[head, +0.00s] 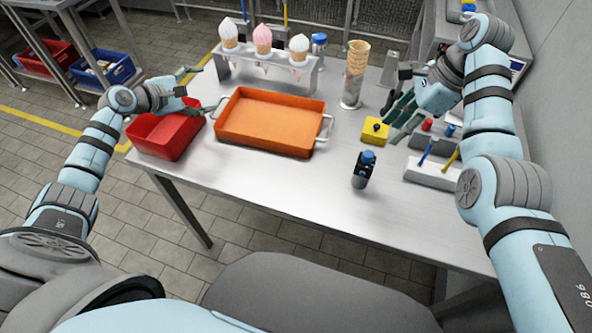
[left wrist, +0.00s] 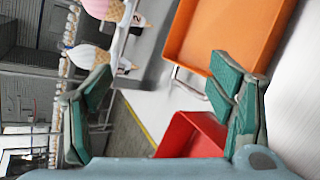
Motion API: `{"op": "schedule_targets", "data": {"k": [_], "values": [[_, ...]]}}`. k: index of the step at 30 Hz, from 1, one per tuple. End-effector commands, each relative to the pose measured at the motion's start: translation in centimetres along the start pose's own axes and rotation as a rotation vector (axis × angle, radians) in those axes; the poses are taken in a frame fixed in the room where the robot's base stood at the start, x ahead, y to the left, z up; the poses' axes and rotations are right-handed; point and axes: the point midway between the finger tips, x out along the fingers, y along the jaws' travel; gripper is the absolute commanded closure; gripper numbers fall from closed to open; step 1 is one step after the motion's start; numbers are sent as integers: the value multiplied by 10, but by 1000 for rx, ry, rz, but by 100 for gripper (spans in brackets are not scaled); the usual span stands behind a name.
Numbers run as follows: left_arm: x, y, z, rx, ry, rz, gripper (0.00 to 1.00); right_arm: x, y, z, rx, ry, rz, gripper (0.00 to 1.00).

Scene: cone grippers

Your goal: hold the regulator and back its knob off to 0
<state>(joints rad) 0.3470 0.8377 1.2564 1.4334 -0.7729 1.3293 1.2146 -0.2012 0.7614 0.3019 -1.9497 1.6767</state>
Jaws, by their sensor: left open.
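A small dark upright device with a blue top knob (head: 363,170) stands near the table's front edge. A yellow block with a black knob (head: 375,130) sits behind it. I cannot tell for certain which is the regulator, and no scale or number is readable on either. My left gripper (head: 195,88) is open and empty above the red bin at the table's left, far from both. Its spread fingers also show in the left wrist view (left wrist: 155,95). My right gripper (head: 391,122) is beside and above the yellow block, its fingers apart with nothing seen between them.
A red bin (head: 148,137) and an orange tray with side handles (head: 222,132) fill the table's left. Behind stand an ice-cream cone rack (head: 268,76) and stacked cones (head: 355,70). A grey holder with tools (head: 432,174) is at right. The front middle of the table is clear.

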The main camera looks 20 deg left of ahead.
Motion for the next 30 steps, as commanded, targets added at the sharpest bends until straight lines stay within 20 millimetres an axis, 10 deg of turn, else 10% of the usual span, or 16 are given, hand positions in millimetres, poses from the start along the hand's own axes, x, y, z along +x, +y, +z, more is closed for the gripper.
{"op": "schedule_targets", "data": {"k": [6,12,20,30], "values": [[46,-149,117,-372,-358,-154,24,0,0,0,0,0,0,67],[44,-248,218,-713,-598,-235,24,0,0,0,0,0,0,67],[37,-278,270,-894,-706,-244,24,0,0,0,0,0,0,67],[98,-270,323,-893,-707,-245,24,0,0,0,0,0,0,67]]}}
